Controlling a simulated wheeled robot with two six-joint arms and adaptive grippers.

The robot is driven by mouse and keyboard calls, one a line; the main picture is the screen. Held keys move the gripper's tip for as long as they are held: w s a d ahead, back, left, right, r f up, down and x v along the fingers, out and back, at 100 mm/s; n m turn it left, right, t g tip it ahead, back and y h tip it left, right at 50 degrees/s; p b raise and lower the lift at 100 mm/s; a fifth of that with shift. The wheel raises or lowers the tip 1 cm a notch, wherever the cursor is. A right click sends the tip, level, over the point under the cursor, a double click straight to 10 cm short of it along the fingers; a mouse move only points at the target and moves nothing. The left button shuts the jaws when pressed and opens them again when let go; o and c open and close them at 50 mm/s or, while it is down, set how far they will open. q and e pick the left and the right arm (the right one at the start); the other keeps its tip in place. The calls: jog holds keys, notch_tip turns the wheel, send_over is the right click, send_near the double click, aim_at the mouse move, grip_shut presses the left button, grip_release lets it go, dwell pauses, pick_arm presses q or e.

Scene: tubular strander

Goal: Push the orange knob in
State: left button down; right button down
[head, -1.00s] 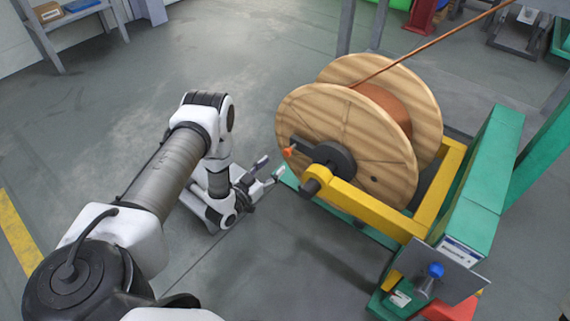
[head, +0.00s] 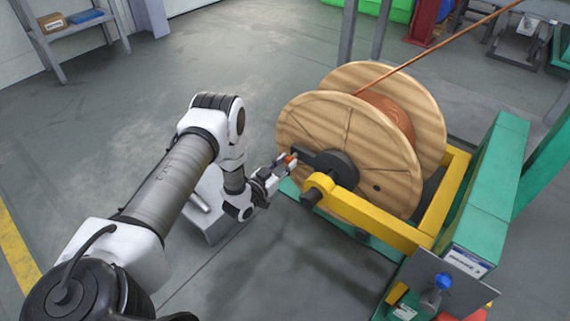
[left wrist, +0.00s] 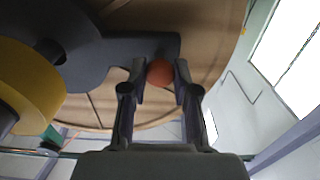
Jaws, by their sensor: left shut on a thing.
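The orange knob (head: 290,159) sits at the end of a dark arm (head: 318,161) on the near face of the wooden spool (head: 350,135). My left gripper (head: 285,163) reaches it from the left and is shut on the knob. In the left wrist view the round knob (left wrist: 160,71) shows between the two fingertips (left wrist: 159,75), in front of the dark arm (left wrist: 125,48). The knob is partly hidden by the fingers in the head view. My right gripper is not in view.
A yellow frame arm (head: 370,215) with a round end stands just right of the knob. A green machine frame (head: 485,190) is further right. A blue knob (head: 442,281) sits on a grey plate. The floor left of the spool is mostly clear.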

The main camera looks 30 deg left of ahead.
pick_arm(q)
jog(key=shift+w+d, duration=0.1)
jog(key=shift+w, duration=1)
jog(key=shift+r, duration=0.1)
jog(key=c, duration=0.8)
grip_release()
jog(key=shift+w, duration=0.15)
jog(key=shift+c, duration=0.2)
jog(key=s, duration=1.2)
jog(key=shift+a, duration=0.45)
